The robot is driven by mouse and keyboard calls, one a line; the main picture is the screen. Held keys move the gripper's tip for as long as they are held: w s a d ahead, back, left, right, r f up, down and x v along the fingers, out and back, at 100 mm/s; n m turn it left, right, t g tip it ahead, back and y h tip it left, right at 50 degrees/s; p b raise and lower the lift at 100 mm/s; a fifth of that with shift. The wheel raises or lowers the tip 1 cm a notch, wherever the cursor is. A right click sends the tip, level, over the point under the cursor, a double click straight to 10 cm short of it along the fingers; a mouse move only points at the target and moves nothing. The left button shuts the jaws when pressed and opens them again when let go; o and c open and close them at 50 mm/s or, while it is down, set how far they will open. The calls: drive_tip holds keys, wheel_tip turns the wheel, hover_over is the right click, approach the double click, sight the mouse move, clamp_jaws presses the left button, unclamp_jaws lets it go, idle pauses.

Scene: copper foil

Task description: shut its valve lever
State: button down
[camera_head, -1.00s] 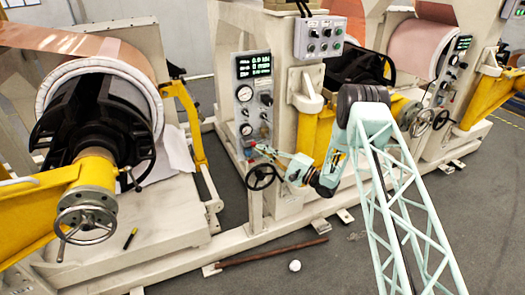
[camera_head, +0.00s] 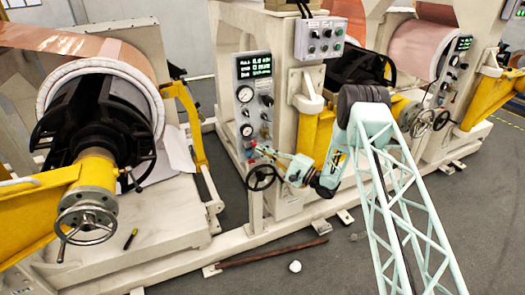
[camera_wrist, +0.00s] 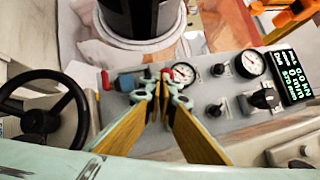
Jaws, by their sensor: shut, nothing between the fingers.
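The grey control panel (camera_head: 253,100) stands on the cream machine frame in the head view. At its lower end a small red part (camera_wrist: 105,80) and a blue part (camera_wrist: 126,82) show in the wrist view; they look like the valve lever, but its angle is unclear. Another bit of red (camera_wrist: 167,71) shows just behind the fingertips. My gripper (camera_wrist: 160,80) is shut and empty, its tips at the panel's lower end, right of the blue part. I cannot tell whether they touch anything. In the head view my gripper (camera_head: 262,150) is small, beside the panel's bottom.
A black handwheel (camera_wrist: 42,115) is close on the left in the wrist view, and below my gripper in the head view (camera_head: 262,177). Gauges (camera_wrist: 250,63), knobs (camera_wrist: 265,98) and a display (camera_wrist: 286,72) fill the panel. A brown rod (camera_head: 270,254) lies on the floor.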

drive_tip(key=shift+s+a+f, duration=0.1)
drive_tip(key=shift+a+f, duration=0.15)
drive_tip(key=shift+a, duration=0.05)
drive_tip(key=shift+f+b, duration=0.35)
drive_tip(key=shift+f, duration=0.1)
drive_tip(key=shift+d+f, duration=0.25)
drive_tip(key=shift+d, duration=0.05)
drive_tip(key=s+d+f, duration=0.4)
drive_tip(key=d+f, duration=0.1)
drive_tip(key=d, duration=0.5)
drive_tip(key=shift+s+f, duration=0.2)
drive_tip(key=c, duration=3.4)
unclamp_jaws()
drive_tip(key=shift+c, duration=0.2)
